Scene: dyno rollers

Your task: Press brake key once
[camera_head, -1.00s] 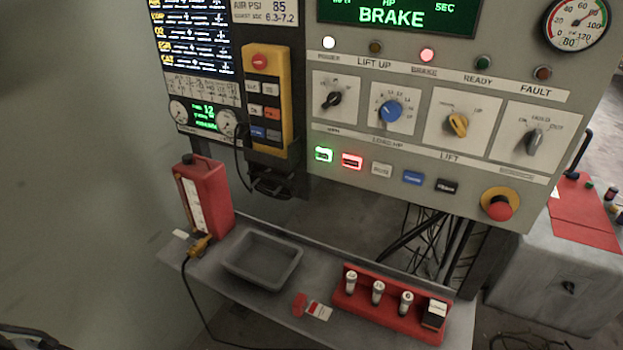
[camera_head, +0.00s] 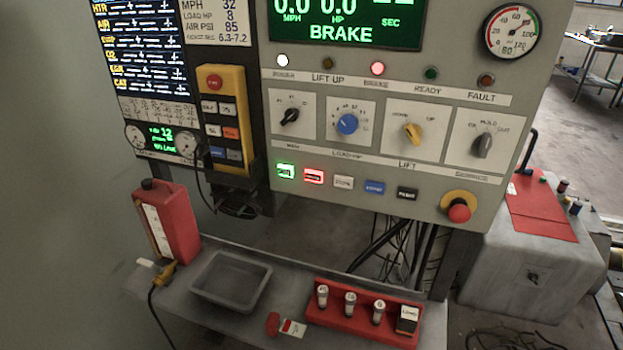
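The grey control panel (camera_head: 240,205) fills the upper middle. Its display (camera_head: 350,22) reads BRAKE with 0.0 MPH and 0.0 HP, and the red lamp (camera_head: 377,68) over the BRAKE label is lit. Below the dials is a row of keys: a lit green key (camera_head: 286,170), a lit red key (camera_head: 313,176), a white key (camera_head: 343,182), a blue key (camera_head: 374,188) and a black key (camera_head: 407,193). Their lettering is too small to read surely, so I cannot tell which is the brake key. My gripper is not in view.
A yellow pendant (camera_head: 236,88) with small keys hangs left of the panel. A red emergency button (camera_head: 459,208) sits at its lower right. The shelf below holds a red bottle (camera_head: 173,222), a grey tray (camera_head: 208,296) and a red rack (camera_head: 350,325). Cables hang under the panel.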

